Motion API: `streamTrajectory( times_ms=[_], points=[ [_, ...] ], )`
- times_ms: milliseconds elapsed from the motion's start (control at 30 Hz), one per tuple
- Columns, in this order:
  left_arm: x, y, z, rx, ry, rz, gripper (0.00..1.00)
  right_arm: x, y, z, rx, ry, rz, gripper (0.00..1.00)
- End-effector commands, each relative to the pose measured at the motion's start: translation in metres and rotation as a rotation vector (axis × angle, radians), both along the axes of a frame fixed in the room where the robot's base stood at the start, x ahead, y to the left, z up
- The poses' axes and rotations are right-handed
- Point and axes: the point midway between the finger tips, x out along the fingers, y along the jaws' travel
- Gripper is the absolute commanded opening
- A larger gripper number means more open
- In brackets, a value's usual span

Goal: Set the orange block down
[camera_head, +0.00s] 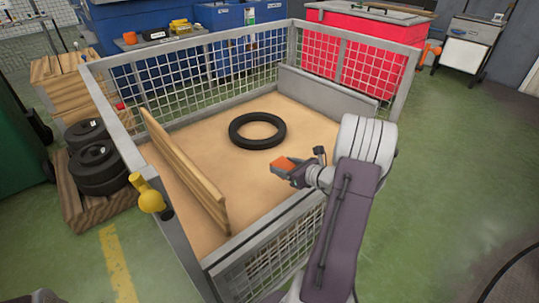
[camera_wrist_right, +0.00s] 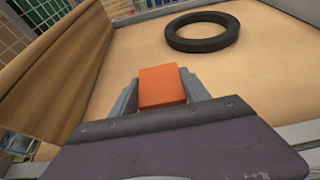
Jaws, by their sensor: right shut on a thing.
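The orange block (camera_head: 284,163) is held in my right gripper (camera_head: 288,169), above the tan floor of a mesh-walled pen (camera_head: 300,123). In the right wrist view the orange block (camera_wrist_right: 162,86) sits between the two grey fingers of my right gripper (camera_wrist_right: 163,92), which are shut on it. How high the block is above the floor is hard to tell. A black ring (camera_head: 257,131) lies flat on the pen floor beyond the block; it also shows in the right wrist view (camera_wrist_right: 203,44). My left gripper is in neither view.
A wooden board (camera_head: 182,168) stands upright along the left inside of the pen. The near mesh wall (camera_head: 262,262) is below my right arm. Bare floor surrounds the ring. Outside left, black tyres (camera_head: 98,176) rest on a wooden pallet (camera_head: 85,208).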

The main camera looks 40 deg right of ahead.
Motion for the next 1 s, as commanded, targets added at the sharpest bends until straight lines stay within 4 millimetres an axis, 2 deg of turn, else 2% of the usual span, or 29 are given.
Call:
streamTrajectory(
  times_ms=[33,200,400,633,833,1000],
  points=[
    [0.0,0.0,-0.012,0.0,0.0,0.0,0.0,0.011,-0.005,-0.015,-0.001,0.0,0.004,0.12],
    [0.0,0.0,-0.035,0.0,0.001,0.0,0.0,0.054,-0.029,-0.045,-0.002,-0.001,0.004,0.12],
    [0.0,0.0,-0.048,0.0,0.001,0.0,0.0,0.086,-0.047,-0.062,-0.001,-0.001,0.003,0.12],
    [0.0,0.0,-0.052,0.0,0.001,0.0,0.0,0.09,-0.05,-0.068,0.002,0.0,0.0,0.12],
    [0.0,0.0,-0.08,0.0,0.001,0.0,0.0,0.09,-0.05,-0.106,0.003,0.001,0.001,0.12],
    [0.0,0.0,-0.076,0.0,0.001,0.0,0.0,0.09,-0.05,-0.103,0.0,0.0,0.001,0.12]
  ],
)
